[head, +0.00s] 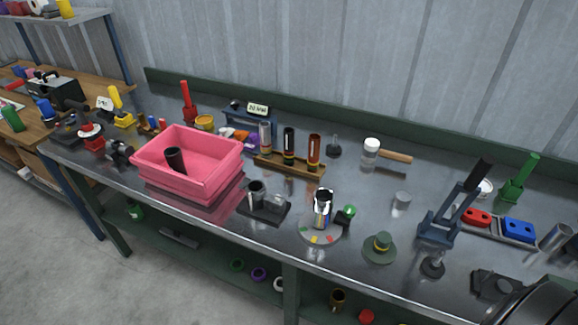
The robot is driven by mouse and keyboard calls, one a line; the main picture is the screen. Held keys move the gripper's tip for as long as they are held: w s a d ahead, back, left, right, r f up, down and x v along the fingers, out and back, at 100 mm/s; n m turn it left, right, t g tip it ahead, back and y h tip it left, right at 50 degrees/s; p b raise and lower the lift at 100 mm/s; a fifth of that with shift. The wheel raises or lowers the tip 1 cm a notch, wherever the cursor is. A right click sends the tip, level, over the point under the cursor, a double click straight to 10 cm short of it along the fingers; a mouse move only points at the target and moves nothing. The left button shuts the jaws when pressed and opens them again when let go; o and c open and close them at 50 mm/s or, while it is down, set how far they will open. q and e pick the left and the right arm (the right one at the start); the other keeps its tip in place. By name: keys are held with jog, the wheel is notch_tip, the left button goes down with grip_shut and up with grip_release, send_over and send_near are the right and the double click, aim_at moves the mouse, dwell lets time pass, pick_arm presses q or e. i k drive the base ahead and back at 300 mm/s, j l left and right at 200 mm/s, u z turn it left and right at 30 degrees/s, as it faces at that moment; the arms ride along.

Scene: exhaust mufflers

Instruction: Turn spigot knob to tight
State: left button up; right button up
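A round grey dial base (318,238) with yellow, red and green marks on its rim sits near the bench's front edge. A green ball-ended knob (348,212) is just right of the cylinder, apparently on a short arm. I cannot read any label saying loose or tight, nor tell exactly which mark the knob points to. Neither of my grippers shows in the head view.
A pink bin (190,185) holding a dark tube stands left. A green hat-shaped piece (380,248) and a blue lever press (440,227) stand right. A tube rack (290,165) is behind.

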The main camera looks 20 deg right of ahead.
aim_at(349, 211)
jog(key=z, duration=1.05)
